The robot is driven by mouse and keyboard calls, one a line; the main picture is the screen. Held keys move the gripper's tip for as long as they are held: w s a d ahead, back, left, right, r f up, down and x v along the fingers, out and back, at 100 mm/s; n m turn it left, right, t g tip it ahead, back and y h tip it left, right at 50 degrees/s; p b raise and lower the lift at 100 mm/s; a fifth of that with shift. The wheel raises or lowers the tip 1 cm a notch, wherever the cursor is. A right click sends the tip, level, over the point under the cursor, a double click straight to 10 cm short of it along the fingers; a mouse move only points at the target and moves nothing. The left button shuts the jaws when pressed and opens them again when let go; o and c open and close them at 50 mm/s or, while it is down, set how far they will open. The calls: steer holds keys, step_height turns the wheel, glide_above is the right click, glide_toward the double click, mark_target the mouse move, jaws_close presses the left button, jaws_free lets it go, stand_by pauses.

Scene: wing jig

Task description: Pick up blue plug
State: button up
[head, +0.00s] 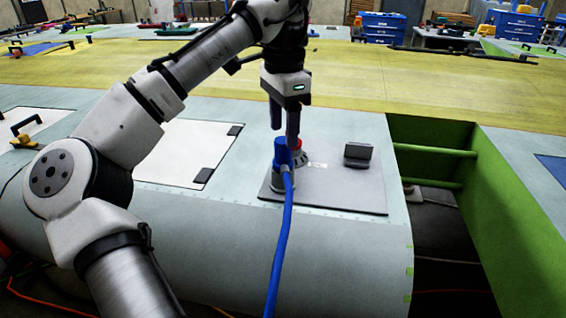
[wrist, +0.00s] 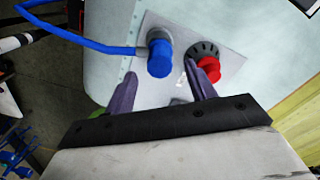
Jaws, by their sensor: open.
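The blue plug (head: 281,152) stands upright in a grey round socket on a grey plate (head: 330,192), with a blue cable running from it toward the front. In the wrist view the blue plug (wrist: 160,58) sits ahead of the fingers, a little left of the gap's middle. My gripper (head: 284,130) is open and points down just above the plug. In the wrist view its two fingers (wrist: 165,88) are apart with nothing between them. The head view does not show clearly whether a finger touches the plug.
A grey block (head: 358,155) stands on the plate's right part. Right of the wing panel is an open green-walled bay (head: 440,165). A white panel (head: 185,150) lies flat to the left.

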mark_target(283, 140)
steer(key=shift+f+p, duration=0.5)
steer(key=shift+f, duration=1.5)
steer(key=c, duration=1)
steer(key=shift+r, duration=0.15)
step_height(283, 140, up, 9)
steer(key=shift+a+r, duration=0.1)
steer(key=shift+r, duration=0.55)
steer(key=shift+r+p, duration=0.4)
steer(key=shift+p, duration=0.4)
steer(key=shift+r+p, duration=0.2)
steer(key=shift+p, duration=0.2)
steer(key=shift+r+p, duration=0.7)
steer(key=shift+p, duration=0.4)
